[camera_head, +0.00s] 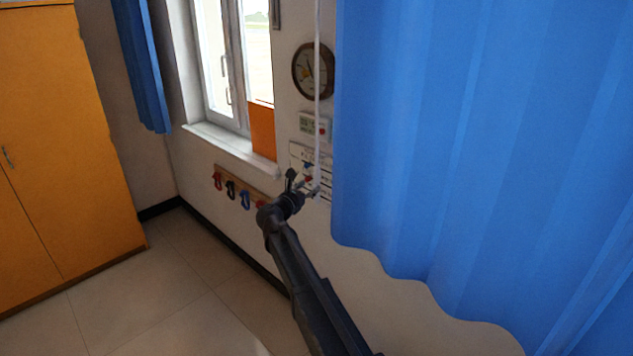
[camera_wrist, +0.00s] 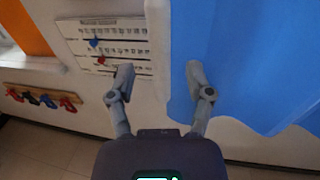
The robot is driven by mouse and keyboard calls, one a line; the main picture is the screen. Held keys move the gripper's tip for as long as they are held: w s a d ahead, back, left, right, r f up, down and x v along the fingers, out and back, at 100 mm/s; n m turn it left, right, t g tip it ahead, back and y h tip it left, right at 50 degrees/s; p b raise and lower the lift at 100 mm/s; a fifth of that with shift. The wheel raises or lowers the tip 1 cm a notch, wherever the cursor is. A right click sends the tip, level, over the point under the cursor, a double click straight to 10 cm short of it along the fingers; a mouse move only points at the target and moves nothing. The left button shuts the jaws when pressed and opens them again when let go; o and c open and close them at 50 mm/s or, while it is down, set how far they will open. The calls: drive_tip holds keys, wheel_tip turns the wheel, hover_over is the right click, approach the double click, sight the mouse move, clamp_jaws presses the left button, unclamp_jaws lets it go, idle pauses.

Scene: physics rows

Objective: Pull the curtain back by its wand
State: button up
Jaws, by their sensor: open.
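The wand (camera_head: 317,100) is a thin pale rod hanging upright beside the left edge of the blue curtain (camera_head: 450,150). Its lower end is by my gripper (camera_head: 308,186) in the head view. In the wrist view my gripper (camera_wrist: 160,80) is open, its two fingers spread apart. A pale upright strip between the fingers, left of the curtain (camera_wrist: 240,60), looks like the wand (camera_wrist: 157,40). I cannot tell whether either finger touches it. The curtain's top is out of view.
A window with a sill (camera_head: 232,148) and an orange panel (camera_head: 262,130) is left of the wand. A clock (camera_head: 313,70), a small display (camera_head: 314,125) and a wall chart (camera_wrist: 110,45) are behind it. Hooks (camera_head: 240,192) sit below the sill. An orange cabinet (camera_head: 70,130) stands left.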

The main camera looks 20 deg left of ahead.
sight(315, 182)
drive_tip(key=shift+w+d, duration=0.25)
drive_tip(key=shift+w, duration=0.95)
drive_tip(key=shift+w+d, duration=0.2)
drive_tip(key=shift+w, duration=1)
